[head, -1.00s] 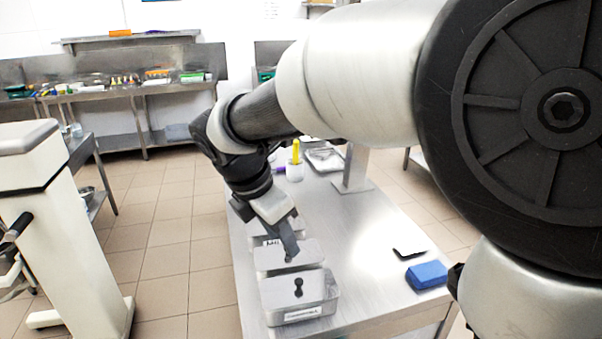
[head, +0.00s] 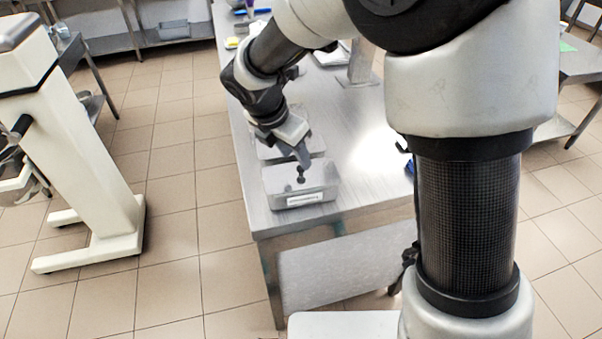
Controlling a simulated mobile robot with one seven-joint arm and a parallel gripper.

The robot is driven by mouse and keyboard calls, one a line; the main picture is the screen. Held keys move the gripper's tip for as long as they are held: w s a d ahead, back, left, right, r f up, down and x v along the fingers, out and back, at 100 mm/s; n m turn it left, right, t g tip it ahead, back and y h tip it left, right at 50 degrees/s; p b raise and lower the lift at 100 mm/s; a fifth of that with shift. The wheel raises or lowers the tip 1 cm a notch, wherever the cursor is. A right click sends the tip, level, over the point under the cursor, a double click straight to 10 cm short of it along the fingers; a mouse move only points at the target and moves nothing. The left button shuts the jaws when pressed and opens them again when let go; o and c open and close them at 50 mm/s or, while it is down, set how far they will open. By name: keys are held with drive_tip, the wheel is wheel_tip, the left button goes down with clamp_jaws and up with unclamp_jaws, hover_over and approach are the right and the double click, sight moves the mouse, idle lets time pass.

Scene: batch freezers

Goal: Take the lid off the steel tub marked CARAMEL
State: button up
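A steel tub with a flat grey lid (head: 276,178) stands at the near left end of the steel table. A small black knob (head: 300,179) rises from this lid. The white label (head: 305,199) on its front is too small to read. A second lidded tub (head: 268,152) stands right behind it, partly hidden by my gripper; its knob and label do not show. I cannot tell which tub is marked CARAMEL. My gripper (head: 304,163) points down over these tubs, its tip seen just above the front knob. Whether it touches anything or is open cannot be told.
The steel table (head: 350,170) is bare right of the tubs. A blue object (head: 409,168) is mostly hidden behind my arm. A post (head: 361,62) stands farther back. A white wheeled stand (head: 85,150) is on the tiled floor at left.

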sight(299, 168)
drive_tip(key=x, duration=0.4)
drive_tip(key=shift+w+d+f, duration=0.1)
drive_tip(key=shift+f, duration=0.25)
clamp_jaws()
drive_tip(key=shift+r, duration=0.1)
